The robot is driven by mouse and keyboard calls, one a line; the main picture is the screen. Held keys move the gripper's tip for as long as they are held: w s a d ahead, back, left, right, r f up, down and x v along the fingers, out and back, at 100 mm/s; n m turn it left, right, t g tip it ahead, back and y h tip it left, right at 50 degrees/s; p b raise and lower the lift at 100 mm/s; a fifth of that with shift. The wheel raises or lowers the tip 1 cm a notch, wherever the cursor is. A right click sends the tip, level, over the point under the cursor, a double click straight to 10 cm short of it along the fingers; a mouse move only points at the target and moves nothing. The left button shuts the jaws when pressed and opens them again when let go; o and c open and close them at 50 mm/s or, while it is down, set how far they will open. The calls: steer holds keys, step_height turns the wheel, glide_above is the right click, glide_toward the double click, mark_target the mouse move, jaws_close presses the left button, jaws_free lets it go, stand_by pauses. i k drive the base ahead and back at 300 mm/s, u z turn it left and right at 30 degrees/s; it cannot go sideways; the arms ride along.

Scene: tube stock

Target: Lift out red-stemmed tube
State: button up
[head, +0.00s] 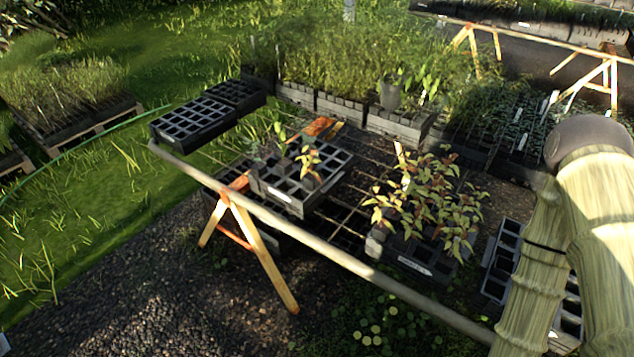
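Several plants with reddish and green leaves (425,205) stand close together in a dark tray (428,268) on the rack, right of centre. A smaller reddish-leaved plant (309,165) stands in a mostly empty grey celled tray (290,197) at the centre. Darker plants stand at that tray's back left. Leaves and distance hide the tubes and most stems, so I cannot tell which tube is the red-stemmed one. My arm (565,220) comes up at the right edge. My gripper is outside the picture.
A pale rail (310,240) runs along the rack's front on wooden trestle legs (262,255). Empty black celled trays (195,122) sit at the rack's left end. Crates of green seedlings (345,108) line the back. More trays lie at the right, partly behind my arm. Gravel lies in front.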

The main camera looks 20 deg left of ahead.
mark_target(312, 180)
steer(key=u, duration=2.7)
steer(key=i, duration=1.7)
steer(key=z, duration=2.8)
steer(key=i, duration=0.35)
steer(key=u, duration=0.15)
